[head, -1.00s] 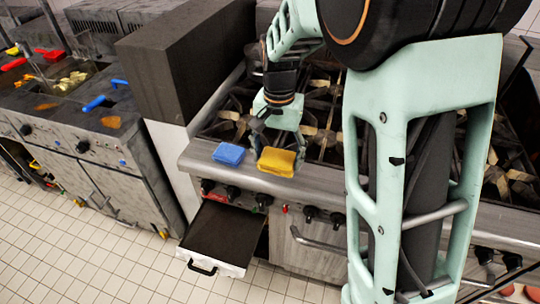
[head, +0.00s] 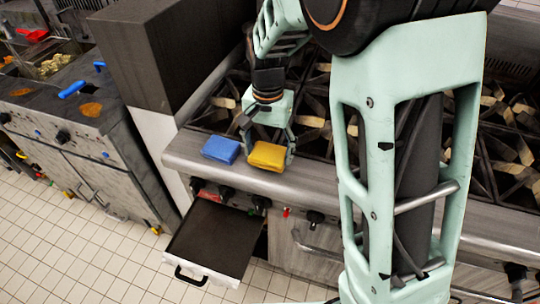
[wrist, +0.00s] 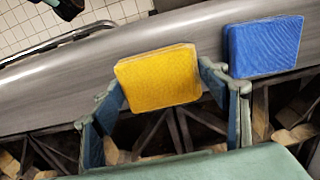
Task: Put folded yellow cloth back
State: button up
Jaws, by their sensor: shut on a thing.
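The folded yellow cloth (head: 266,156) is a thick pad at the stove's front ledge (head: 310,185). It sits between the two fingers of my gripper (head: 268,146), which is shut on it. In the wrist view the yellow cloth (wrist: 158,78) shows with one finger against each side. I cannot tell whether it touches the ledge or is held just above it. A folded blue cloth (head: 220,149) lies on the ledge just left of it, with a narrow gap between, and also shows in the wrist view (wrist: 264,46).
An open drawer (head: 213,238) with a dark flat inside juts out below the ledge. Burner grates (head: 300,100) lie behind the cloths. A tall dark block (head: 165,50) stands left of the stove. The ledge right of the yellow cloth is clear.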

aim_at(268, 153)
jog(key=shift+s+f+b, duration=0.15)
jog(key=shift+f+b, duration=0.15)
jog(key=shift+f, duration=0.5)
jog(key=shift+f, duration=0.15)
jog(key=o, duration=1.4)
notch_tip(268, 153, up, 12)
jog(key=shift+r+p, duration=0.2)
jog(key=shift+p, duration=0.3)
